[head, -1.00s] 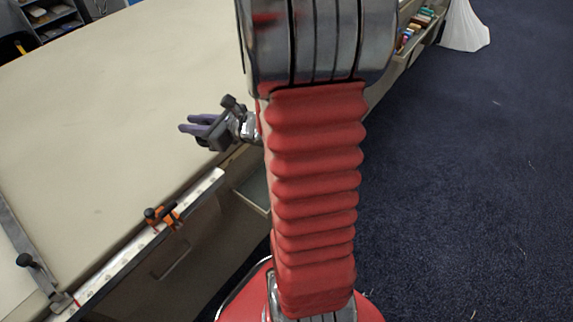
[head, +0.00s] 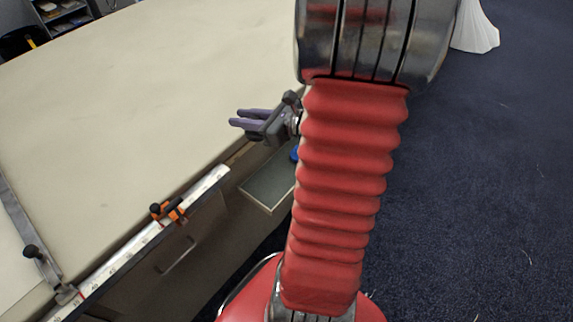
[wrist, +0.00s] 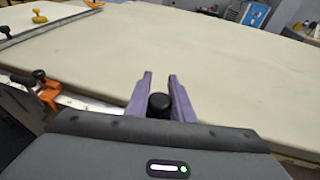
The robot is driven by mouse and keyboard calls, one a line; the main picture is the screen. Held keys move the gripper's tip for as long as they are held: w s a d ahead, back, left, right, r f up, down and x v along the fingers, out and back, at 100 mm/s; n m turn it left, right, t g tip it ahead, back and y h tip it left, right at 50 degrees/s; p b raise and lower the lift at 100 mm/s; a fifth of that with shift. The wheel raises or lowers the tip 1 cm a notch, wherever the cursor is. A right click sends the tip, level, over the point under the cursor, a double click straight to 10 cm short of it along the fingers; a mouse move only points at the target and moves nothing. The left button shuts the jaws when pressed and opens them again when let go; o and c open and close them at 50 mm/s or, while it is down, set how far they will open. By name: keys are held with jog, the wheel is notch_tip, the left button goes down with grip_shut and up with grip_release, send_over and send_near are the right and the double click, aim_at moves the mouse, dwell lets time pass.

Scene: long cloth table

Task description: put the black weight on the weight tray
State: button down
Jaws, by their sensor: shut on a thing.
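My gripper (head: 238,117) has purple fingers and is above the table's near edge, partly hidden behind my red arm. In the wrist view, the black weight (wrist: 160,105) is a dark round knob between the two fingers (wrist: 160,78), which are shut on it. The weight cannot be made out in the head view. A shallow tray with a pale rim and greenish floor (head: 268,188), which looks like the weight tray, juts from the table's side below my gripper. Its right part is hidden by my arm. It does not show in the wrist view.
The long cloth table (head: 150,110) has a wide clear top. An orange clamp (head: 170,211) sits on the pale rail (head: 125,257) along its near edge. A white bag (head: 476,30) is on the blue floor.

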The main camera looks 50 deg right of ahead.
notch_tip(320, 180, down, 24)
jog(key=shift+f, duration=0.1)
dwell(1.3)
jog(key=shift+f, duration=1.9)
jog(key=c, duration=1.5)
grip_release()
jog(key=shift+f, duration=0.1)
jog(key=shift+c, duration=0.2)
jog(key=shift+s+d+r, duration=0.15)
jog(key=shift+s+r, duration=0.15)
jog(key=shift+s, duration=0.2)
jog(key=shift+v, duration=5.45)
